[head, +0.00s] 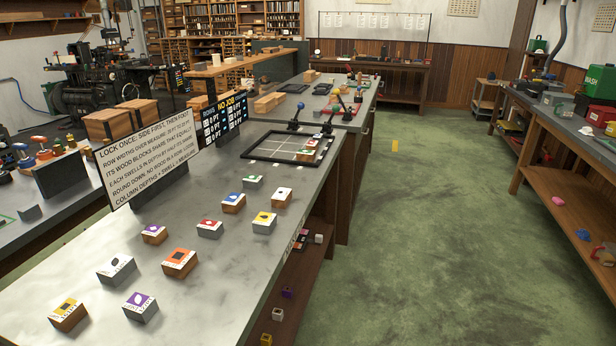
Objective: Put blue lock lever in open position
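A black square frame (254,157) with a pale gridded bed lies on the grey worktop, at the far part of the near table. A small lever with a dark blue part (294,125) stands at the frame's far edge, its thin rod tilted up to the right. Neither of my grippers is in view.
Several coloured-top blocks, such as an orange one (179,262), stand on the near worktop (225,300). A text sign (150,155) and a dark board (217,116) stand along its left side. Another block (305,155) sits at the frame. Green floor (430,220) to the right is clear.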

